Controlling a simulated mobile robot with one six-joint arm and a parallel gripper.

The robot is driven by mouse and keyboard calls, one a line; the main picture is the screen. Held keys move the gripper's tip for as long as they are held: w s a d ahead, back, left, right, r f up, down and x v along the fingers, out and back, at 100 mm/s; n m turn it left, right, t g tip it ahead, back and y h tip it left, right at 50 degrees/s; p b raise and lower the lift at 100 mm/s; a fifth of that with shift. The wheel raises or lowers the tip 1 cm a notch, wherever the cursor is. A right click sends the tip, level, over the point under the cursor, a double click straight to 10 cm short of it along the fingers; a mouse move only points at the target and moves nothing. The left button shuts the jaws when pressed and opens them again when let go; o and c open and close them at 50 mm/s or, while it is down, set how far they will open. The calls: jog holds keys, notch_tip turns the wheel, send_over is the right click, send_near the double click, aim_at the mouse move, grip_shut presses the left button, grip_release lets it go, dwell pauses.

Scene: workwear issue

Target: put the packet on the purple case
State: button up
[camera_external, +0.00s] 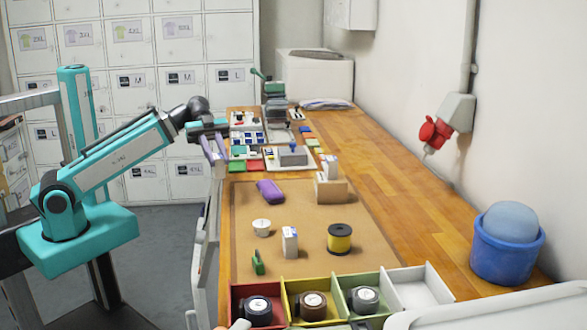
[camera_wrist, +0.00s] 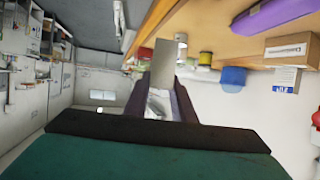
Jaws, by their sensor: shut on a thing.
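The purple case (camera_external: 270,191) lies on the brown mat, left of the small cardboard box; it also shows at the top right of the wrist view (camera_wrist: 272,12). My gripper (camera_external: 215,158) is raised near the table's left edge, beyond and left of the case, and apart from it. In the wrist view, my gripper (camera_wrist: 160,95) is shut on a flat grey thing, which looks like the packet (camera_wrist: 169,58) and sticks out past the fingertips. The packet's lower part is hidden between the fingers, and in the external view I cannot make it out clearly.
A cardboard box (camera_external: 331,190) stands right of the case. A white cup (camera_external: 262,228), a small white carton (camera_external: 290,242) and a yellow spool (camera_external: 339,239) stand nearer. Coloured bins (camera_external: 325,285) line the near end.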

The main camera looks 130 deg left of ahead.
jog(key=shift+n+t+y, duration=0.4)
jog(key=shift+n+y, duration=0.3)
jog(key=shift+y, duration=0.1)
jog(key=s+a+b, duration=0.2)
jog(key=s+b, duration=0.1)
jog(key=s, duration=0.1)
jog(key=shift+s+a+f, duration=0.1)
jog(key=shift+a+f, duration=0.25)
jog(key=shift+a, duration=0.05)
jog(key=w+a+p, duration=0.2)
jog(key=p, duration=0.2)
jog(key=shift+w+a+r+p, duration=0.1)
jog(key=shift+w+p, duration=0.1)
jog(key=shift+p, duration=0.15)
jog(key=p, duration=0.4)
jog(key=shift+w+a, duration=0.4)
jog(key=p, duration=0.5)
jog(key=shift+w+a, duration=0.25)
jog(key=shift+w, duration=0.1)
jog(key=w+a+p, duration=0.1)
jog(key=w+a, duration=0.1)
jog(key=w+a+f+p, duration=0.1)
jog(key=w+a, duration=0.1)
jog(key=w, duration=0.1)
jog(key=w+a+p, duration=0.1)
jog(key=w+a, duration=0.2)
jog(key=shift+f+p, duration=0.3)
jog(key=shift+p, duration=0.05)
jog(key=shift+a, duration=0.1)
